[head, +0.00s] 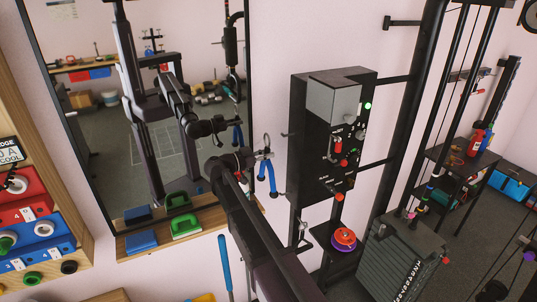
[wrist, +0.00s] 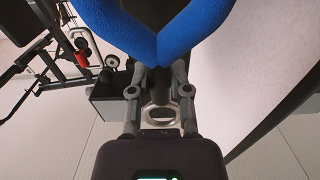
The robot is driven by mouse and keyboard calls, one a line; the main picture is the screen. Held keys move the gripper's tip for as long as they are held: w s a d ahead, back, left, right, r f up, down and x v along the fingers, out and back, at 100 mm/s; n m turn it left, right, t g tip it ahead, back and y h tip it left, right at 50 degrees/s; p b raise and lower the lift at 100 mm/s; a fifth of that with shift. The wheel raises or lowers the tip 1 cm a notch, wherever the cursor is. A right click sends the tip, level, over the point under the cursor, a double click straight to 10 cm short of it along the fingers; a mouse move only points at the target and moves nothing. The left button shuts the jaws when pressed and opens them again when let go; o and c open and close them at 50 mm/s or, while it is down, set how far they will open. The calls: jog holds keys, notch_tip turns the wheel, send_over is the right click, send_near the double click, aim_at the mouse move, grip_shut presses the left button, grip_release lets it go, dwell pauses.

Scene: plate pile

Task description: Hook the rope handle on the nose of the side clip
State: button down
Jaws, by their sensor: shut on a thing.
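The rope handle (head: 271,180) is blue, with two legs hanging down in an inverted V and a metal ring at its top. My gripper (head: 262,154) is shut on it near its top, left of the black panel. In the wrist view the blue rope (wrist: 157,40) forms a V across the top, just beyond my gripper (wrist: 158,78). A small dark peg (head: 285,134) juts from the panel's left side, apart from the handle; I cannot tell whether it is the side clip. The clip's nose cannot be made out.
The black panel (head: 303,130) with levers and a green light stands right of my gripper. A wall mirror (head: 85,150) is behind on the left. A wooden shelf (head: 150,246) with green and blue blocks sits below it. A weight stack (head: 395,265) stands lower right.

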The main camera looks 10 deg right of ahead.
jog(key=shift+s+a+f+b, duration=0.2)
jog(key=shift+a+f+b, duration=0.05)
jog(key=shift+a, duration=0.4)
jog(key=shift+s+a+f+b, duration=0.25)
jog(key=shift+a+f, duration=0.05)
jog(key=shift+a, duration=0.4)
jog(key=shift+s+a+f+b, duration=0.2)
jog(key=shift+a+f+b, duration=0.05)
jog(key=shift+a, duration=0.4)
